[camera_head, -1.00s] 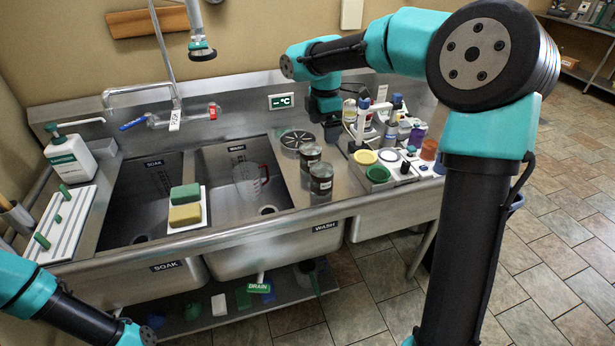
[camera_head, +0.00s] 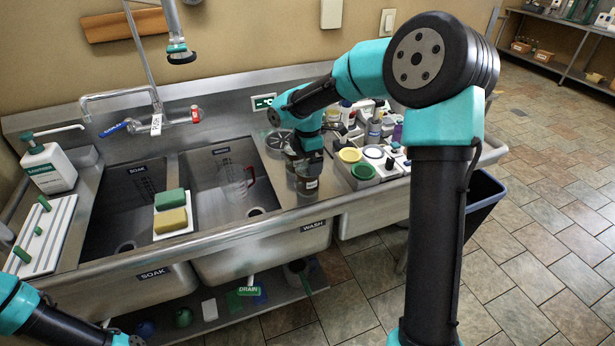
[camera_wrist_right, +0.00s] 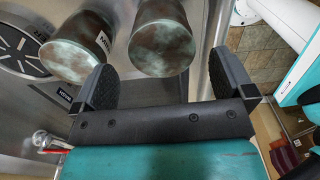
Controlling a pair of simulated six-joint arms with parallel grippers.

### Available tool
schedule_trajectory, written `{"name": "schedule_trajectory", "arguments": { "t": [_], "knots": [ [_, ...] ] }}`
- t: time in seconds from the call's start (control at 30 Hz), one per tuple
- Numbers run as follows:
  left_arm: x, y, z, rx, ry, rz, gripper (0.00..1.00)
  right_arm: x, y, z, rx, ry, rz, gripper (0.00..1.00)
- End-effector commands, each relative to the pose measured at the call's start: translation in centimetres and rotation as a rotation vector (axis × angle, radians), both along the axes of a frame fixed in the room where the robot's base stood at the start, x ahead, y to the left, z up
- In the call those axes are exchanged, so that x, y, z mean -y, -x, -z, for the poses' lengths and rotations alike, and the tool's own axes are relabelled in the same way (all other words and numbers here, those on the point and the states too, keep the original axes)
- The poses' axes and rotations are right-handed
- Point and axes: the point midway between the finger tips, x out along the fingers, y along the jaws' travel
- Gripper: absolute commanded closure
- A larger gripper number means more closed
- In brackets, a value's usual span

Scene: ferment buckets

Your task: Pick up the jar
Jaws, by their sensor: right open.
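Two brownish, greenish-mottled jars stand on the steel deck right of the wash basin. The near jar (camera_head: 307,186) shows in the head view below my right gripper (camera_head: 304,160); the gripper and arm mostly hide the other. In the right wrist view, one jar (camera_wrist_right: 161,42) lies between the open fingers of my right gripper (camera_wrist_right: 161,62), with no contact visible. The other jar (camera_wrist_right: 77,47), with a label, is just left of the left finger. My left gripper is outside the frame; only part of the left arm shows.
Right of the jars is a tray with yellow (camera_head: 350,155) and green (camera_head: 363,171) round pots and several bottles behind. To the left are the wash basin holding a clear jug (camera_head: 237,182), and sponges (camera_head: 171,208) on a white board.

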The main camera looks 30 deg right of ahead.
Motion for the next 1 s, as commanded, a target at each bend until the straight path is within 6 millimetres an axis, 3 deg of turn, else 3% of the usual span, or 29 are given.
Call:
{"name": "schedule_trajectory", "arguments": {
  "t": [0.1,0.53,0.83,1.0],
  "knots": [
    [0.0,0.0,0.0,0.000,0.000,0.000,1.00,0.0,0.0,0.9,-0.001,0.000,0.000,0.00],
    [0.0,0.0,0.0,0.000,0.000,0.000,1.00,0.0,0.0,1.5,-0.001,0.000,0.000,0.00],
    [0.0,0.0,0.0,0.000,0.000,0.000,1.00,-0.1,0.2,5.3,-0.004,0.000,0.000,0.00],
    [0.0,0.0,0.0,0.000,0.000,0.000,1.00,-0.1,0.2,6.2,0.000,0.000,-0.001,0.00]
  ]
}}
